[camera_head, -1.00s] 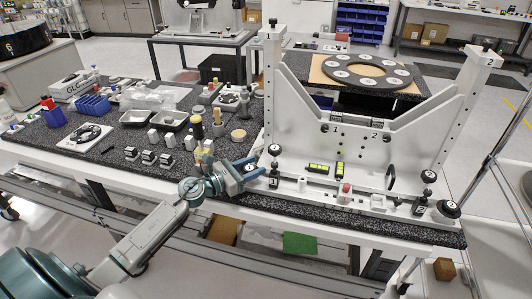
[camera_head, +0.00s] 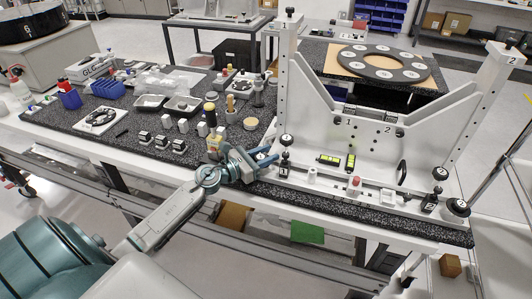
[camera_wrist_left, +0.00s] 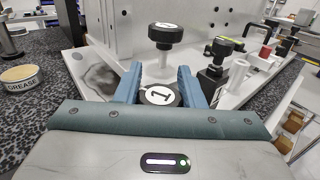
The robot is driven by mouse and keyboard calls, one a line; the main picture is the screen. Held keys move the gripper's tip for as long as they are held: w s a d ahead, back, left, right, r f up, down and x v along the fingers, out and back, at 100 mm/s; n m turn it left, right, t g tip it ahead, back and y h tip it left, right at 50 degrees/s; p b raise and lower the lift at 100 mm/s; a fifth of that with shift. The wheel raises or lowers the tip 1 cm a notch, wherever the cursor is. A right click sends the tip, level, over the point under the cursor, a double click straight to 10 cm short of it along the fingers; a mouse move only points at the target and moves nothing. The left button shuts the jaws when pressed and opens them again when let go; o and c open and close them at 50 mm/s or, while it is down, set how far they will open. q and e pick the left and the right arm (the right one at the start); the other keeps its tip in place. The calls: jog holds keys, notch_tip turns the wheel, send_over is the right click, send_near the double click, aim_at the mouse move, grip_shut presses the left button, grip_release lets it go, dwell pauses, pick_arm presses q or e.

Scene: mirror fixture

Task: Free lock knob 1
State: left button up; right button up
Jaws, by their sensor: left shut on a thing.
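My left gripper (camera_head: 268,161) comes in at the left end of the white mirror fixture (camera_head: 375,150). In the left wrist view its two blue fingers (camera_wrist_left: 158,88) are shut on a low black knob with a white top marked 1 (camera_wrist_left: 158,97), lock knob 1. In the head view the gripper hides this knob. A taller black knob also marked 1 (camera_wrist_left: 166,35) stands on a stem just beyond the fingers. It shows in the head view as a small black knob (camera_head: 285,140). My right gripper is in neither view.
A black block with a post (camera_wrist_left: 213,72) stands close to the right finger. A red-topped part (camera_head: 356,181) and yellow-green levels (camera_head: 328,158) sit along the fixture. A grease tin (camera_wrist_left: 20,78) is to the left. The fixture's right end has a dark round knob (camera_head: 457,207).

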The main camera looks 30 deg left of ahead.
pick_arm(q)
jog(key=n+y+p, duration=0.2)
jog(key=p, duration=0.1)
jog(key=n+t+y+p, duration=0.1)
jog(key=y+p, duration=0.2)
jog(key=n+y+p, duration=0.2)
jog(key=y+p, duration=0.1)
jog(key=shift+w+a+r+n+t, duration=0.15)
jog(key=shift+a+r+n+t, duration=0.15)
jog(key=shift+a+r, duration=0.1)
jog(key=n+y+p, duration=0.1)
jog(key=y, duration=0.1)
jog(key=n+y, duration=0.1)
jog(key=y, duration=0.1)
jog(key=shift+a+f+p, duration=0.2)
jog(key=shift+p, duration=0.2)
jog(key=shift+a+n+g+y, duration=0.2)
jog(key=shift+n+g+y, duration=0.6)
jog(key=shift+n+y, duration=0.6)
jog(key=shift+y, duration=0.3)
jog(key=o, duration=0.6)
jog(key=shift+o, duration=0.6)
jog(key=shift+a+f, duration=0.1)
jog(key=shift+f, duration=0.05)
